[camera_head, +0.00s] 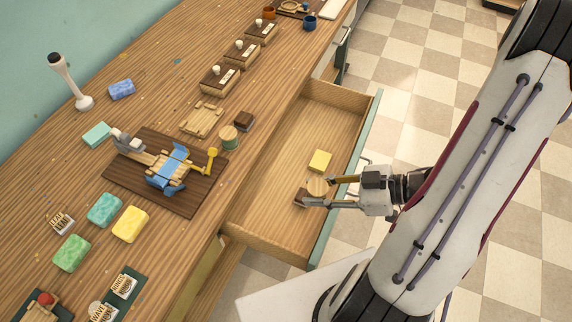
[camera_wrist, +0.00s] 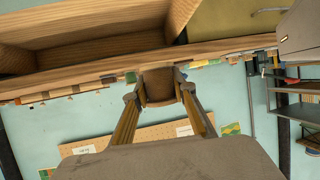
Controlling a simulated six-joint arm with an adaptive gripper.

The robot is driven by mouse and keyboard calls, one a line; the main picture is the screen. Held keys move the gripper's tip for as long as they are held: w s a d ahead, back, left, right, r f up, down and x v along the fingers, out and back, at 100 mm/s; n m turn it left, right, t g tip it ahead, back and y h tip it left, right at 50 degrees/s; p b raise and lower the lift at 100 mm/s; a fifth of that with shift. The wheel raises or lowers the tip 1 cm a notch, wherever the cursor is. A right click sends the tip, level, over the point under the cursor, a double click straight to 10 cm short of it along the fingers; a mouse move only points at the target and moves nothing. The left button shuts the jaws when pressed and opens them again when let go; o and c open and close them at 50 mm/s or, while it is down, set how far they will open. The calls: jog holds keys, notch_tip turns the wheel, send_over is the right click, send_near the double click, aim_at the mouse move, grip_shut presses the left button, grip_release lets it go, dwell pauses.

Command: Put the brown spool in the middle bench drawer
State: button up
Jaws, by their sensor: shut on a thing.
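The brown spool (camera_head: 317,186), with a pale tan round top, is between the fingers of my gripper (camera_head: 318,191). In the wrist view, the brown spool (camera_wrist: 158,86) sits between both fingertips of my gripper (camera_wrist: 158,92). My gripper is shut on it. A wooden bench drawer (camera_head: 270,208) stands pulled out, and the spool appears within its outline. I cannot tell whether the spool touches the drawer floor. Which level this drawer is cannot be told clearly.
A yellow block (camera_head: 320,160) lies in the drawer, close behind the spool. A small dark brown piece (camera_head: 301,197) shows beside the lower finger. The drawer's left part is bare.

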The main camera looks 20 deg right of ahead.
jog(key=shift+f, duration=0.1)
jog(key=shift+f, duration=2.85)
jog(key=shift+f, duration=2.1)
jog(key=shift+f, duration=0.6)
jog(key=o, duration=1.2)
jog(key=shift+r, duration=0.15)
